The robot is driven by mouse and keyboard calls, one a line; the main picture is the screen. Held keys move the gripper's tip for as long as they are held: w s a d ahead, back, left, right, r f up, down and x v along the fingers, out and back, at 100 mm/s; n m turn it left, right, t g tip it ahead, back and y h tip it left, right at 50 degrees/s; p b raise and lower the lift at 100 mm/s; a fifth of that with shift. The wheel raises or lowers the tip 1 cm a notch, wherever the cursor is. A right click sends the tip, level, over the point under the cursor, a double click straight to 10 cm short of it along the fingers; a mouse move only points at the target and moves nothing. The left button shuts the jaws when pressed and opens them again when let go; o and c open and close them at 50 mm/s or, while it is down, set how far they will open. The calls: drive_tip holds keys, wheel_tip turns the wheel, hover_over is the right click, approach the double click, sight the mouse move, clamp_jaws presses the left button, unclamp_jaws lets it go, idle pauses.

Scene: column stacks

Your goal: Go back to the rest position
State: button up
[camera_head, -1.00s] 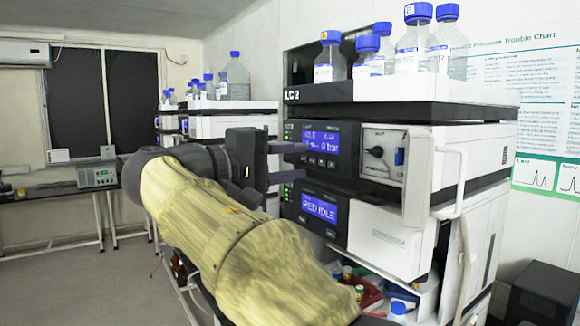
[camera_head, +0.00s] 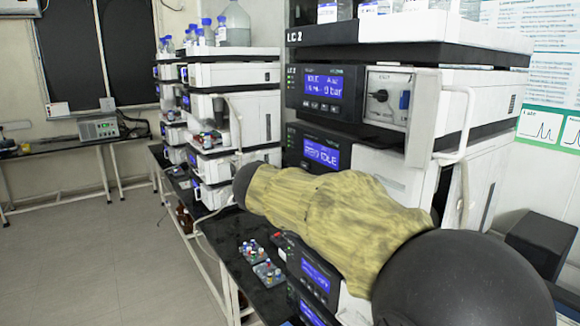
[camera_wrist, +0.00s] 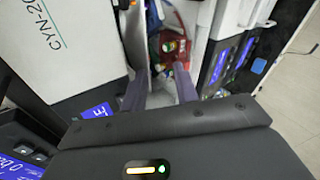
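My gripper (camera_wrist: 160,85) shows in the wrist view, with its two dark fingers apart. Nothing shows held between them. A red tray (camera_wrist: 172,45) with small coloured items lies beyond the fingertips. In the head view my arm in its yellow sleeve reaches left in front of the LC 2 stack (camera_head: 345,32). The gripper itself is hidden there behind the arm.
The LC 2 stack stands close behind my arm. Another instrument stack (camera_head: 235,75) is further left. Small vial racks (camera_head: 268,273) sit on the dark bench (camera_head: 232,262). A side table (camera_head: 60,147) stands at the far wall. The floor at left (camera_head: 85,235) is clear.

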drive_tip(key=s+d+f+m+g+y, duration=0.1)
drive_tip(key=s+d+f+m+y, duration=0.1)
drive_tip(key=s+f, duration=0.4)
drive_tip(key=s+d+f+m+g+y, duration=0.2)
drive_tip(key=s+f, duration=0.4)
drive_tip(key=f, duration=0.6)
drive_tip(key=s+d+f+m+g+y, duration=0.1)
drive_tip(key=s+d+f+m+y, duration=0.2)
drive_tip(key=s+f, duration=0.4)
drive_tip(key=f+m+y, duration=0.1)
drive_tip(key=f+m, duration=0.1)
drive_tip(key=shift+d+m+g, duration=0.15)
drive_tip(key=shift+m+g, duration=0.25)
drive_tip(key=shift+r, duration=0.1)
drive_tip(key=shift+c, duration=0.4)
